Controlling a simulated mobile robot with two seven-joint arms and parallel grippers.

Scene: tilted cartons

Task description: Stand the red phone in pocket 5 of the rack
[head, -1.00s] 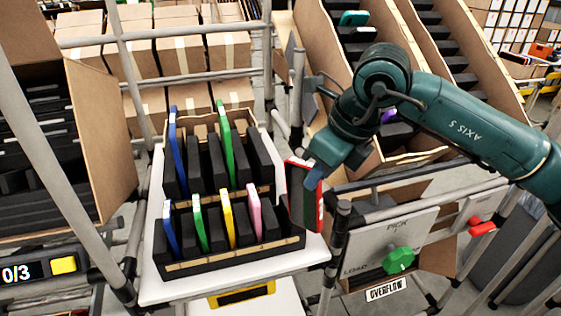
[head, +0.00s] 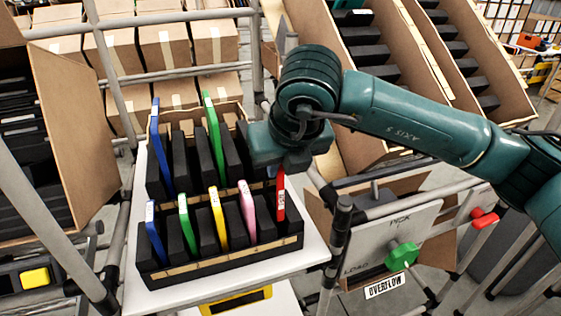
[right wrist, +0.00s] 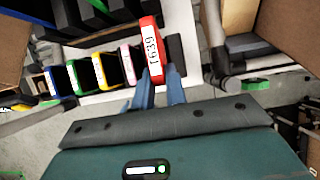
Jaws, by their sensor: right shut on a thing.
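The red phone (head: 280,197) is upright at the right end of the rack's front row, with its lower part hidden among the black dividers. I cannot tell whether it touches the pocket floor. It also shows in the right wrist view (right wrist: 150,48) with a white label reading 1639. My right gripper (head: 277,168) is above the rack, shut on the red phone; its blue fingers (right wrist: 160,82) flank it in the wrist view. The rack (head: 220,262) holds blue, green, yellow and pink phones in the front row. My left gripper is not in view.
Blue (head: 160,150) and green (head: 214,138) phones stand in the rack's back row, close to my right arm. Tilted cartons (head: 85,150) flank the rack.

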